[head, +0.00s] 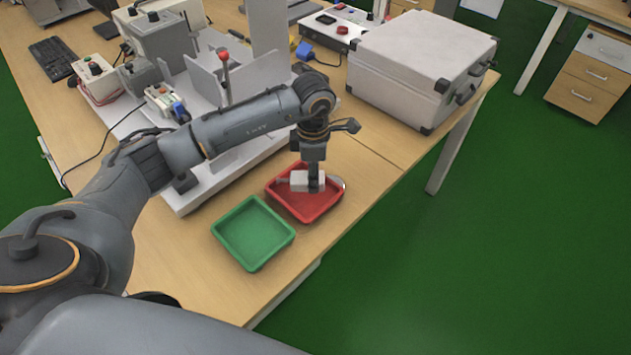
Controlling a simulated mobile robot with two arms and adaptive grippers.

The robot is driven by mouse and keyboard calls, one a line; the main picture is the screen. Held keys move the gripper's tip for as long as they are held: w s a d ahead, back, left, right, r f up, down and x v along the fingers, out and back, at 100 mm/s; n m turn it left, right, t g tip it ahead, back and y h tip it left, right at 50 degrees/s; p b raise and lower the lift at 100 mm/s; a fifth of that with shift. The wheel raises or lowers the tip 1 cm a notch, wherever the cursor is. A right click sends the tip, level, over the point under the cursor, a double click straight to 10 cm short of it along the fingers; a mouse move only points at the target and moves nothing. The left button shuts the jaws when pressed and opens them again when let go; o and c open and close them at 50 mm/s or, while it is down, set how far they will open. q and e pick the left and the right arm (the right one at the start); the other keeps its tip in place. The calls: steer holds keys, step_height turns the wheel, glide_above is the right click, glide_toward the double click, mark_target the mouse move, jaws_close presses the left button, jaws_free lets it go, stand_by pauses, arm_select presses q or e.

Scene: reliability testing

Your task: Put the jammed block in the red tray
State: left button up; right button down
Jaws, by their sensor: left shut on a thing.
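The red tray (316,215) lies on the wooden table near its right edge. My left gripper (315,187) points down over the tray and is shut on a pale grey block (299,181). The block is over the tray in this view; whether it touches the tray floor I cannot tell. The gripper hides part of the block and the tray's back part. My right gripper is not in view.
An empty green tray (219,235) lies to the left of the red one. A grey test machine (190,193) stands behind, with a red-knobbed lever (224,62). A large silver case (412,55) stands at the back right. A round metallic thing (339,182) shows beside the gripper.

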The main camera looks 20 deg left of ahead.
arm_select(q)
steer(key=f, duration=0.1)
steer(key=f+p, duration=0.1)
steer(key=f, duration=0.1)
steer(key=shift+w+d+f, duration=0.15)
steer(key=shift+d+f, duration=0.05)
steer(key=shift+f, duration=0.25)
steer(key=o, duration=0.9)
steer(key=shift+r, duration=0.1)
steer(key=shift+r, duration=0.2)
step_height(320, 180, up, 10)
steer(key=shift+r+b, duration=0.25)
steer(key=shift+b, duration=0.65)
steer(key=shift+r, duration=0.65)
